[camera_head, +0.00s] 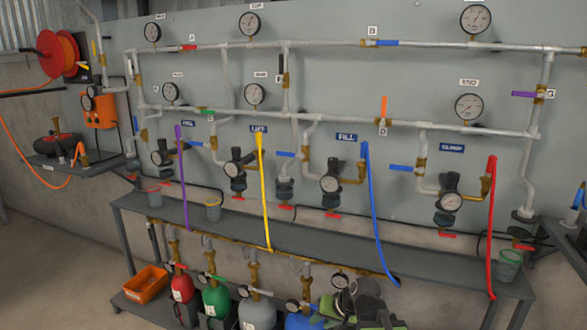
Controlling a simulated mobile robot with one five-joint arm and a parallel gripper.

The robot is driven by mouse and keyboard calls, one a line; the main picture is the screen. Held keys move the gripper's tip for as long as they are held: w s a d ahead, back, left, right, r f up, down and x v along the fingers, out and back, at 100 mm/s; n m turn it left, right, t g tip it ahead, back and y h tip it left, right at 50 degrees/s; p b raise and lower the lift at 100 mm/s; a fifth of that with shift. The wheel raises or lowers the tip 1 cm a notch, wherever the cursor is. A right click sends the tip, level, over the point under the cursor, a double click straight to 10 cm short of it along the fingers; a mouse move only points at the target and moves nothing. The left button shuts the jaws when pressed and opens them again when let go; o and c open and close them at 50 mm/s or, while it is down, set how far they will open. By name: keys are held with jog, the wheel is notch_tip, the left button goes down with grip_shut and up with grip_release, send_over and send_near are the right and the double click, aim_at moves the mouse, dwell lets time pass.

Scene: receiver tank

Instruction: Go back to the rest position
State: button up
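A dark grey and green jointed shape shows at the bottom edge, right of centre, and looks like part of my own arm. I cannot make out gripper fingers on it, so I cannot tell whether my gripper is open, shut or holding something. Nothing else in view is clearly my gripper.
A pipe panel (330,95) with gauges and coloured valve handles fills the wall. A long grey bench (320,238) stands below it, with hoses hanging over it. Several gas bottles, including a green one (216,300), stand underneath. An orange bin (146,284) sits left. Bare floor (50,270) lies at lower left.

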jog(key=s+d+f+n+g+h, duration=0.1)
jog(key=s+d+f+g+h, duration=0.3)
jog(key=s+d, duration=0.5)
notch_tip(320, 180, up, 34)
jog(key=p, duration=3.3)
jog(key=shift+a+g+p, duration=0.3)
jog(key=shift+a+p, duration=0.05)
